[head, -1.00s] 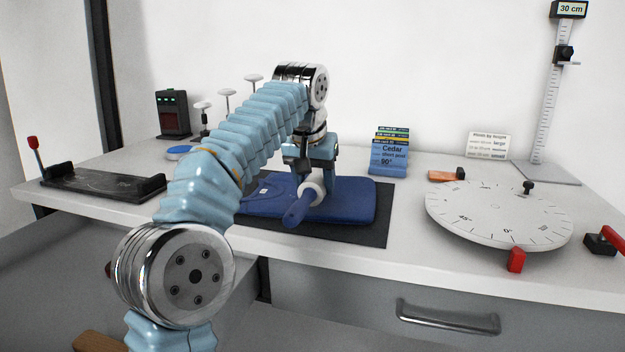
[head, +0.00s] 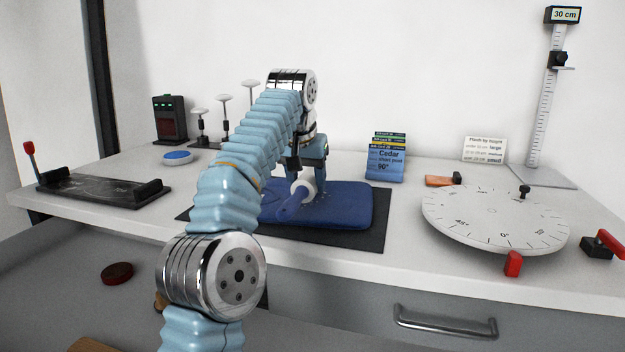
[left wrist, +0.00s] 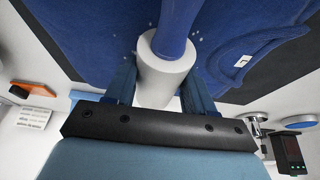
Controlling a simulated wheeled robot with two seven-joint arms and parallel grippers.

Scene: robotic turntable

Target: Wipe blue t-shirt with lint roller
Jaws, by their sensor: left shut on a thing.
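The blue t-shirt (head: 345,205) lies folded flat on a dark mat (head: 372,238) on the table. The lint roller has a white roll (head: 303,188) and a blue handle (head: 284,211) that points toward the front left. My left gripper (head: 309,185) is shut on the lint roller, low over the shirt. In the left wrist view the white roll (left wrist: 160,75) sits between the fingers, with the shirt (left wrist: 95,35) right beyond it and small pale specks on the cloth. I cannot tell whether the roll touches the cloth. My arm hides the shirt's left part. My right gripper is out of view.
A round white turntable (head: 495,215) with a red marker stands to the right. A height post (head: 545,100) stands at back right.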

